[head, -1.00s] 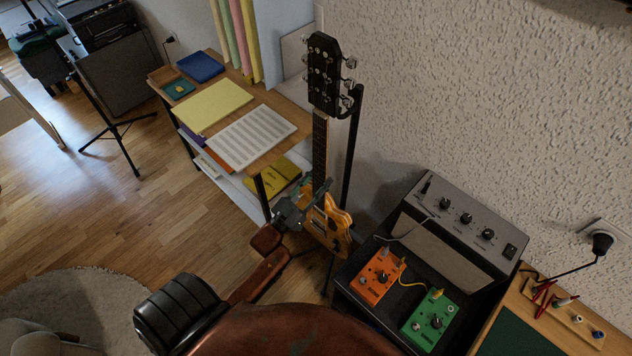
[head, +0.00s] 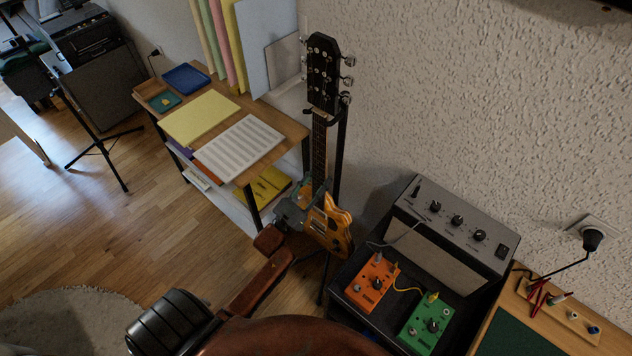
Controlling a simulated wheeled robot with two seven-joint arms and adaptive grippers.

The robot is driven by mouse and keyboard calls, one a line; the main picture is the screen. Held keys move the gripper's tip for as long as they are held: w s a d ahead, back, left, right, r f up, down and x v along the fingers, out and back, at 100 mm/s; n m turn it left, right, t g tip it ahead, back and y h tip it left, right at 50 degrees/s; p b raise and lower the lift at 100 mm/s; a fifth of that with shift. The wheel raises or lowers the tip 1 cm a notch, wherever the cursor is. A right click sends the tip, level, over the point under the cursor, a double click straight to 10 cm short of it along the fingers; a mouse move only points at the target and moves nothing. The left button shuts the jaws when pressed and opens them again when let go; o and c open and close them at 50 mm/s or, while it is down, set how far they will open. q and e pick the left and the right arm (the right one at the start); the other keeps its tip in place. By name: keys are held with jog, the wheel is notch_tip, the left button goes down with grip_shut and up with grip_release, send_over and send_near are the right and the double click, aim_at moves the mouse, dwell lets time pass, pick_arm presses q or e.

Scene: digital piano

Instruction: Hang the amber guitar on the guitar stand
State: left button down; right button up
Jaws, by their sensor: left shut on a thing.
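The amber guitar (head: 326,228) is upright, its black headstock (head: 323,72) at the top and its body low beside the shelf. My left gripper (head: 303,203) is shut on the guitar near the bottom of the neck, where it meets the body. The black guitar stand (head: 340,150) rises just behind and right of the neck. Its hook shows around the neck just under the headstock; I cannot tell whether the headstock rests on it. The stand's lower part is mostly hidden by the guitar and my arm. My right gripper is not in view.
A wooden shelf (head: 290,126) with papers and folders stands close on the left. A grey amplifier (head: 455,225) with an orange pedal (head: 371,284) and a green pedal (head: 427,325) is on the right. The textured wall is close behind the stand. Open floor lies at left.

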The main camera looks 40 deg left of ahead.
pick_arm(q)
jog(key=shift+w+d+r, duration=0.1)
jog(key=shift+w+r, duration=0.4)
jog(key=shift+f+b, duration=0.35)
jog(key=shift+f, duration=0.5)
dwell(0.5)
jog(key=c, duration=1.4)
grip_release()
jog(key=shift+f, duration=0.1)
jog(key=shift+o, duration=0.9)
jog(key=shift+f, duration=0.2)
jog(key=shift+s+f, duration=0.1)
jog(key=shift+f, duration=0.45)
jog(key=shift+s, duration=0.8)
jog(key=shift+p+v, duration=0.3)
jog(key=shift+v, duration=1.2)
jog(key=shift+s, duration=0.15)
